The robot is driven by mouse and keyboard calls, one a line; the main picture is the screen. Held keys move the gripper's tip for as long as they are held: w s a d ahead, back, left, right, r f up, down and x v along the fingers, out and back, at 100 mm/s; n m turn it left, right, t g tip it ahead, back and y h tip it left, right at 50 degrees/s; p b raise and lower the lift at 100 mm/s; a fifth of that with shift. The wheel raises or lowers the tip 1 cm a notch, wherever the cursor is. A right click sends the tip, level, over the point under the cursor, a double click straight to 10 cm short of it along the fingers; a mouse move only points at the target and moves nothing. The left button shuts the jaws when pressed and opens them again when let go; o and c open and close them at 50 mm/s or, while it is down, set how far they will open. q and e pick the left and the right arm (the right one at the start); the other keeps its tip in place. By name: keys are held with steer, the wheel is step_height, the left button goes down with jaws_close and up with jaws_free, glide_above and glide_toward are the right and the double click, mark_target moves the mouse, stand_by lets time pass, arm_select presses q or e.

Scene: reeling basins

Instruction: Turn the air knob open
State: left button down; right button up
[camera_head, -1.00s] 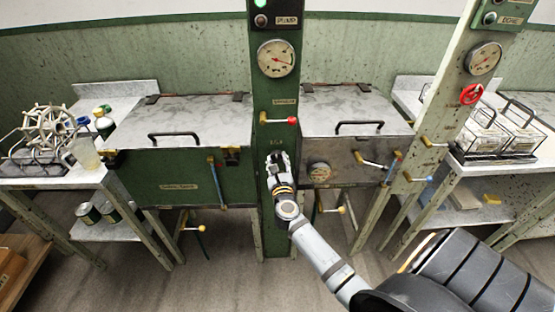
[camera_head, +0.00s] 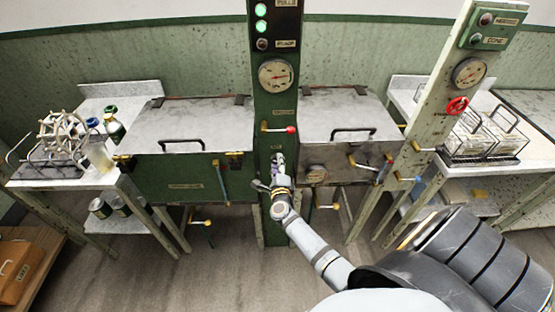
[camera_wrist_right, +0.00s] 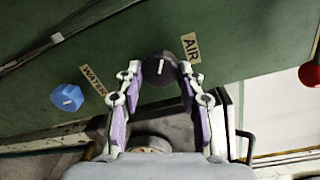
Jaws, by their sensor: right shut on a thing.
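The air knob (camera_wrist_right: 158,68) is a dark round knob with a white mark, beside an AIR label (camera_wrist_right: 190,46) in the right wrist view. The white mark points roughly up in that picture. My right gripper (camera_wrist_right: 157,76) has its two purple-padded fingers on either side of the knob, shut on it. In the head view my right gripper (camera_head: 277,166) is at the green column (camera_head: 264,105), below the red-tipped lever, and covers the knob. My left gripper is not in view.
A blue knob (camera_wrist_right: 67,97) marked WATER sits left of the air knob. A lever with a red ball (camera_head: 291,130) juts out just above my gripper. Metal basins (camera_head: 190,125) stand on both sides of the column. A pressure gauge (camera_head: 275,75) is higher up.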

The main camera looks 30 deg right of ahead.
steer(key=shift+r+n+p, duration=0.1)
steer(key=shift+n+p, duration=1.75)
steer(key=shift+n, duration=0.95)
steer(key=shift+g+h, duration=0.3)
steer(key=shift+h, duration=0.1)
steer(key=o, duration=1.2)
